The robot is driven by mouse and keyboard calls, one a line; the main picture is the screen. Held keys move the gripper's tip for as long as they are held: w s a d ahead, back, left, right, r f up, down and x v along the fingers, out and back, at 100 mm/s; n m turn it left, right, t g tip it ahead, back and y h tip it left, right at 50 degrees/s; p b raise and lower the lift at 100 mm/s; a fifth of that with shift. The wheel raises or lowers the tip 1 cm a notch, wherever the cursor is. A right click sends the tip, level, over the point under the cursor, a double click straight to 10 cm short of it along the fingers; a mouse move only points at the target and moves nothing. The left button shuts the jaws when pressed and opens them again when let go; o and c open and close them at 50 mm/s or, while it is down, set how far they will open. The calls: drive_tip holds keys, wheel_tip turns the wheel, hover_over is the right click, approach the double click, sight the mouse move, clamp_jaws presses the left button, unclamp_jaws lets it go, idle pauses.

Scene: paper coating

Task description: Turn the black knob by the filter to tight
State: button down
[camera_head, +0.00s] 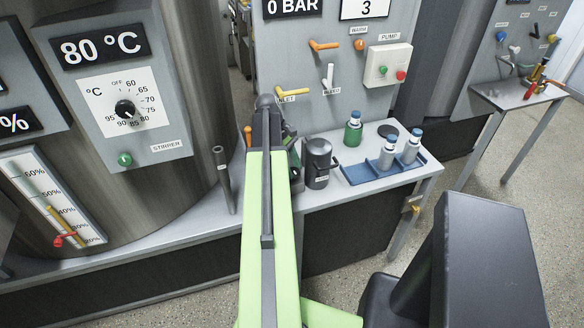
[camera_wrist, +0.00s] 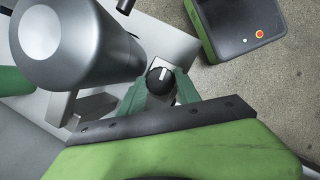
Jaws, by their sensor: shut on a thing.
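The black knob (camera_wrist: 157,84) has a pale pointer mark and sits between the green fingers of my gripper (camera_wrist: 161,90) in the wrist view. My gripper is shut on it, with a finger on each side. A large grey cylinder, which looks like the filter (camera_wrist: 88,45), stands close by at the upper left. In the head view the dark filter canister (camera_head: 318,165) stands on the bench just right of my arm. My arm hides the knob there. I cannot read any tight marking near the knob.
A blue tray (camera_head: 362,176) with bottles and a green bottle (camera_head: 353,131) stand right of the canister. A grey upright tube (camera_head: 222,175) stands left of my arm. Yellow and white valve handles (camera_head: 328,78) stick out from the panel behind.

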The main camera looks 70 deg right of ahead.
idle(0.4)
drive_tip(key=c, duration=0.9)
unclamp_jaws()
drive_tip(key=shift+o, duration=0.2)
drive_tip(key=p+v, duration=1.6)
drive_tip(key=v, duration=0.1)
drive_tip(key=shift+r, duration=0.2)
drive_tip(key=shift+d, duration=0.15)
